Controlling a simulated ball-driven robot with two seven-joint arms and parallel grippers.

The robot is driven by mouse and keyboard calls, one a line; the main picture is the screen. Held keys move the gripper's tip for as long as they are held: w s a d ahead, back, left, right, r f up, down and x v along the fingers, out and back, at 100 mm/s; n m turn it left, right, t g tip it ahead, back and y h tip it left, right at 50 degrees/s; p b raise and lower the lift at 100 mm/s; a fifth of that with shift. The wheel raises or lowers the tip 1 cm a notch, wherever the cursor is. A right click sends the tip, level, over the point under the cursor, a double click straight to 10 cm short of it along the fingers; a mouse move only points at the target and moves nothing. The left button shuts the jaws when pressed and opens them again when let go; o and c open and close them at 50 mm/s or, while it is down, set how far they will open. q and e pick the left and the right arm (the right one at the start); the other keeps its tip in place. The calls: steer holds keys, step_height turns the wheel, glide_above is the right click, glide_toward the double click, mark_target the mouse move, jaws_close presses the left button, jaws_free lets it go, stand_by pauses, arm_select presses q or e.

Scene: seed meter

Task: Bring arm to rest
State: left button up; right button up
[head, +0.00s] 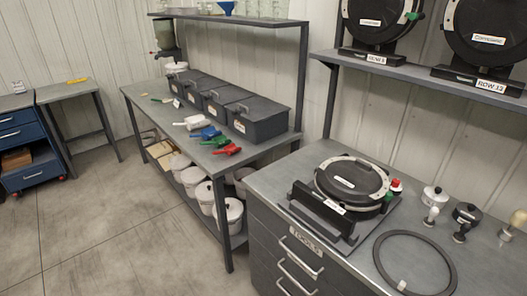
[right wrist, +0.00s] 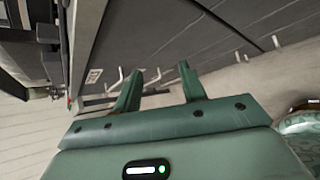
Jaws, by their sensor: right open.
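My right gripper (right wrist: 163,88) shows in the right wrist view as a green body with two dark green fingers. The fingers stand apart and nothing is between them. Past the fingers is the dark drawer front of the cabinet (right wrist: 210,30) with its handles. Neither gripper shows in the head view. My left gripper is in no view.
The cabinet (head: 265,262) at the right bears a round black seed meter (head: 350,180) on a stand, a black ring (head: 383,270) and several knobs. A workbench (head: 150,100) with dark bins stands behind. The concrete floor (head: 110,220) at left is clear.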

steer(key=s+f+m+g+y, duration=0.1)
steer(key=s+f+m+g, duration=0.3)
steer(key=s+f+m, duration=0.55)
steer(key=s+a+f+m+g+y+b, duration=0.1)
steer(key=s+f+m+g+b, duration=0.1)
steer(key=s+f, duration=0.7)
steer(key=s+a+f+m+g+b, duration=0.1)
steer(key=s+f+m+g, duration=0.3)
steer(key=s, duration=1)
step_height(320, 180, down, 5)
steer(key=m+b, duration=0.1)
steer(key=m, duration=0.2)
steer(key=shift+s+r+y, duration=0.15)
steer(key=shift+s+y, duration=0.25)
